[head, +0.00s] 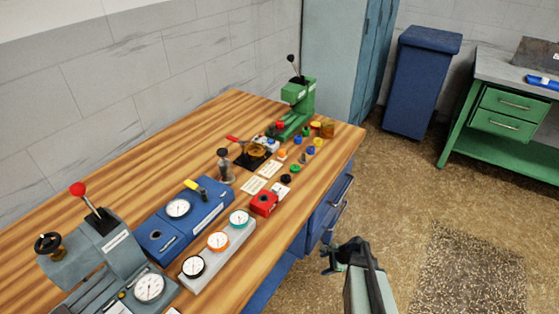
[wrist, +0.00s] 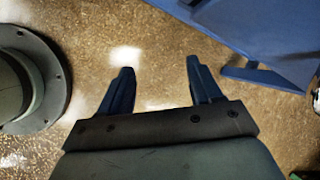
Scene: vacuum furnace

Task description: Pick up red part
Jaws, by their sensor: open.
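A red box-shaped piece (head: 263,204) lies near the front edge of the wooden bench in the head view. My gripper (head: 328,258) is off the front of the bench, over the floor, apart from both red pieces. In the wrist view my gripper (wrist: 160,68) is open, with only speckled floor between its fingers. No red piece shows in the wrist view.
The wooden bench (head: 140,160) carries a blue gauge unit (head: 205,212), a grey block with several dials (head: 218,256), a grey lever device (head: 105,255) and a green press (head: 298,98). Several small coloured parts lie between. Blue drawers (head: 328,217) are under the bench. Floor is clear around my gripper.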

